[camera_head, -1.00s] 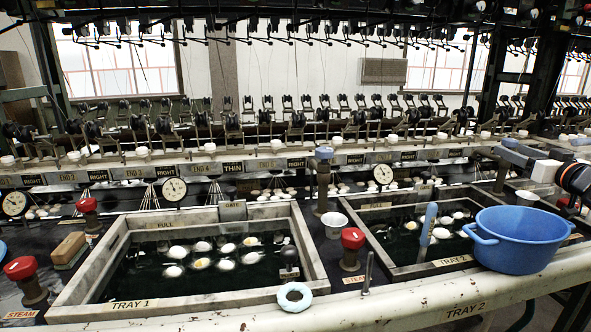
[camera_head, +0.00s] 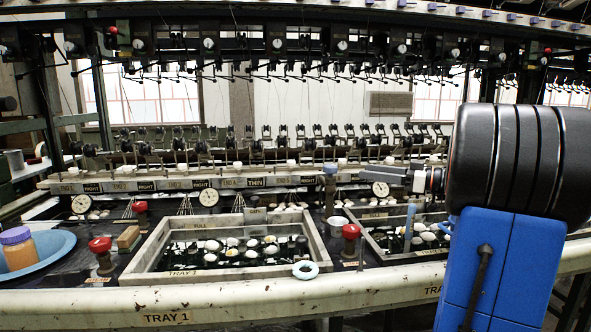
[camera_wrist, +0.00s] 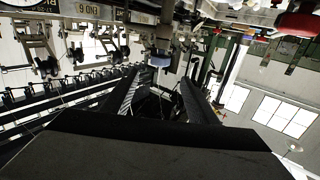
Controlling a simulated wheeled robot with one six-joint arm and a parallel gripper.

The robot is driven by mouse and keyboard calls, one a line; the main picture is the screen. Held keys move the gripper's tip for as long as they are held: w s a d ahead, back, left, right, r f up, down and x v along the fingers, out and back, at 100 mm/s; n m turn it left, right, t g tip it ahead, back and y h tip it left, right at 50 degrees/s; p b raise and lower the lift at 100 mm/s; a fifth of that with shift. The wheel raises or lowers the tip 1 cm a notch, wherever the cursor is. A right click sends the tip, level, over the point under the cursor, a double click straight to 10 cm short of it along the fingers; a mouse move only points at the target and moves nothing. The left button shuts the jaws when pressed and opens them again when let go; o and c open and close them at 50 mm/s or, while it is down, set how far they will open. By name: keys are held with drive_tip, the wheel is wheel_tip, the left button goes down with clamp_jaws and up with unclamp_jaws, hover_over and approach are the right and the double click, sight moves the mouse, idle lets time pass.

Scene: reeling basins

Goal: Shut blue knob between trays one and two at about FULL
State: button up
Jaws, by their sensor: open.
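The blue knob (camera_head: 329,169) tops a dark upright post between tray one (camera_head: 150,262) and tray two (camera_head: 372,250). My gripper (camera_head: 364,172) reaches in from the right at about knob height, its tips a short way right of the knob. In the wrist view, which is turned over, my gripper (camera_wrist: 160,80) has its two dark fingers spread apart with nothing held. The blue knob (camera_wrist: 159,61) shows just past the fingertips, roughly centred between them. I cannot tell whether a finger touches it. The FULL label (camera_head: 212,226) lies near tray one's back edge.
A red knob (camera_head: 350,231) stands in front of the blue one, and a white cup (camera_head: 337,224) sits beside it. Reeling bars run along the back.

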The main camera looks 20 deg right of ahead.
sight(331, 169)
drive_tip(key=x, duration=1.7)
drive_tip(key=shift+w, duration=0.1)
drive_tip(key=c, duration=1.1)
